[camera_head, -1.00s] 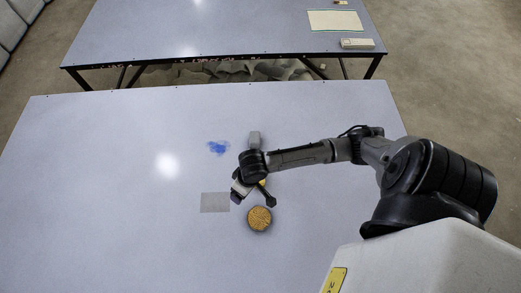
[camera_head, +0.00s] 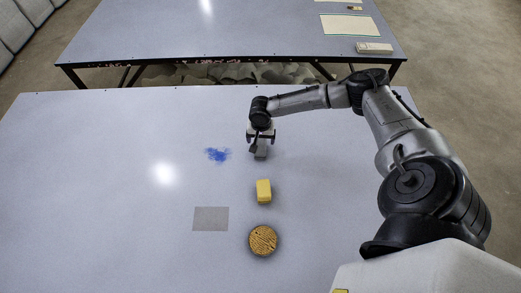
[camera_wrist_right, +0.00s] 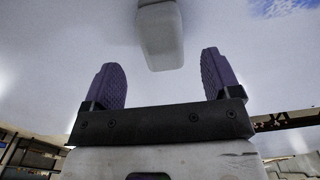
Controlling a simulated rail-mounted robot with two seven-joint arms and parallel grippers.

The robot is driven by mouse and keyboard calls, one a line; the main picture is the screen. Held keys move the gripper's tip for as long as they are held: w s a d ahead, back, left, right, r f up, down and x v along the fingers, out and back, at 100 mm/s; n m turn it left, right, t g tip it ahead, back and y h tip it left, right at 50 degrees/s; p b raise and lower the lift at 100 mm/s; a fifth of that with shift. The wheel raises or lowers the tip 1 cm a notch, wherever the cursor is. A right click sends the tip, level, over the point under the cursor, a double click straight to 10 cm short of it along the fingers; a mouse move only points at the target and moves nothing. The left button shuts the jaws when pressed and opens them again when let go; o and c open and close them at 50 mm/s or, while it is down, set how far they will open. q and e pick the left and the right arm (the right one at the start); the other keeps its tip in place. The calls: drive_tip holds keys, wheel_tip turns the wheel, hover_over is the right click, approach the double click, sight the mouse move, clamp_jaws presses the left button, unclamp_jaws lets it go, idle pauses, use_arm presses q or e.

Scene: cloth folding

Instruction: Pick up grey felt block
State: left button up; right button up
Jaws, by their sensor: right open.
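The grey felt block (camera_head: 261,153) sits on the table at the right arm's gripper, partly covered by it in the head view. In the right wrist view the pale grey block (camera_wrist_right: 161,38) lies just beyond the fingertips, lined up with the gap between them. My right gripper (camera_head: 261,141) is open and points down at the block. In the wrist view its two purple ridged fingers (camera_wrist_right: 160,68) stand apart with nothing between them. I cannot tell whether they touch the block. My left gripper is not in view.
A yellow block (camera_head: 264,191) and a round ribbed tan disc (camera_head: 263,240) lie nearer to me. A flat grey square (camera_head: 210,219) lies left of them. A second table (camera_head: 230,30) stands behind.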

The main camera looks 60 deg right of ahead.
sight(260, 144)
drive_tip(key=shift+f, duration=1.55)
drive_tip(key=f+b, duration=0.1)
drive_tip(key=f, duration=0.1)
drive_tip(key=f+b, duration=0.1)
drive_tip(key=f, duration=0.1)
drive_tip(key=shift+w+d+f, duration=0.15)
drive_tip(key=shift+w+f, duration=0.05)
drive_tip(key=shift+f, duration=0.45)
drive_tip(key=shift+c, duration=0.2)
drive_tip(key=c, duration=1)
drive_tip(key=shift+r, duration=0.2)
wheel_tip(260, 144, up, 4)
drive_tip(key=shift+r+p, duration=0.2)
drive_tip(key=shift+p, duration=0.6)
drive_tip(key=s+r, duration=0.2)
drive_tip(key=s, duration=0.2)
drive_tip(key=s+r+p, duration=0.1)
drive_tip(key=s+r, duration=0.1)
drive_tip(key=s, duration=0.1)
drive_tip(key=s+r+p, duration=0.1)
drive_tip(key=s+r, duration=0.1)
drive_tip(key=s, duration=0.2)
drive_tip(key=shift+s+d+r, duration=0.15)
drive_tip(key=shift+s+d, duration=0.15)
drive_tip(key=shift+d, duration=0.1)
